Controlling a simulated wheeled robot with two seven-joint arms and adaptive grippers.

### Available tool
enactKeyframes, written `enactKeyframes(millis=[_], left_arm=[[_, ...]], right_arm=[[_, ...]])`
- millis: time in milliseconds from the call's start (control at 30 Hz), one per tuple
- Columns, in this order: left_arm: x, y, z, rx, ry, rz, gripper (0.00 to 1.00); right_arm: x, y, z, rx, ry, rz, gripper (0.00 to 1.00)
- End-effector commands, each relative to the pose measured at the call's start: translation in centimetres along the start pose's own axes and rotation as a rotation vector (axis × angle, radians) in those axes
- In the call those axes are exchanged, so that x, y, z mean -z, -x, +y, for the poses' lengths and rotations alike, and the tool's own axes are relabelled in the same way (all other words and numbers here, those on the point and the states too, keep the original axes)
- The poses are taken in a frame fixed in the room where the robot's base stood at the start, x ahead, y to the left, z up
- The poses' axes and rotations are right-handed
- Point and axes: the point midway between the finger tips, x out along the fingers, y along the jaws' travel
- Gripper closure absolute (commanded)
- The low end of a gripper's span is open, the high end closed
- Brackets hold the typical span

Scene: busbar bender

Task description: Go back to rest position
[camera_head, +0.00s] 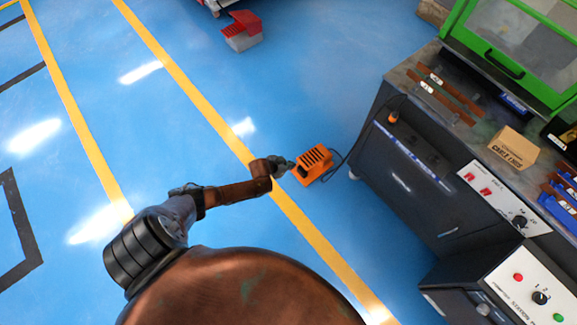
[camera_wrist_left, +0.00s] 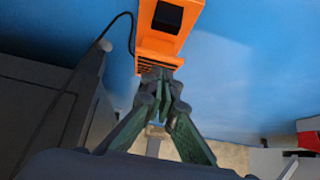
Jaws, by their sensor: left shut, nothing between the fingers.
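My left gripper (camera_head: 284,164) reaches out from the left in the head view, low over the blue floor. Its tip is right beside an orange foot pedal box (camera_head: 312,165) with dark slots on top. In the left wrist view the green-grey fingers of the left gripper (camera_wrist_left: 165,88) come together and are shut with nothing between them. The orange box (camera_wrist_left: 165,35) is just beyond the fingertips, with a black square part on it. I cannot tell if the fingers touch it. My right gripper is not in view.
A dark machine cabinet (camera_head: 400,160) with control panels stands at the right, a cable running from it to the orange box. A carton (camera_head: 510,148) and copper bars (camera_head: 448,95) lie on top. A red and grey box (camera_head: 242,32) is at the top. The left floor is clear.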

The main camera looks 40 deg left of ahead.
Motion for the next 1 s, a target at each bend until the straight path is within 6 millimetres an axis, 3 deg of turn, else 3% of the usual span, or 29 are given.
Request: enactKeyframes(millis=[233,800,933,1000], left_arm=[[-0.2,0.7,0.0,0.001,0.000,-0.001,1.00],[-0.2,0.7,0.0,0.000,0.000,-0.001,1.00],[-2.1,0.9,1.6,-0.012,0.003,-0.027,1.00],[-4.6,1.5,3.7,-0.024,0.007,-0.062,1.00]], right_arm=[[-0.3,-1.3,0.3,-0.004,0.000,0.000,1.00],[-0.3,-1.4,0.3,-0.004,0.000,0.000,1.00],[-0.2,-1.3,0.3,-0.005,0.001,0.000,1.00],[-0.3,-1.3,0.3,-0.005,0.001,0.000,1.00]])
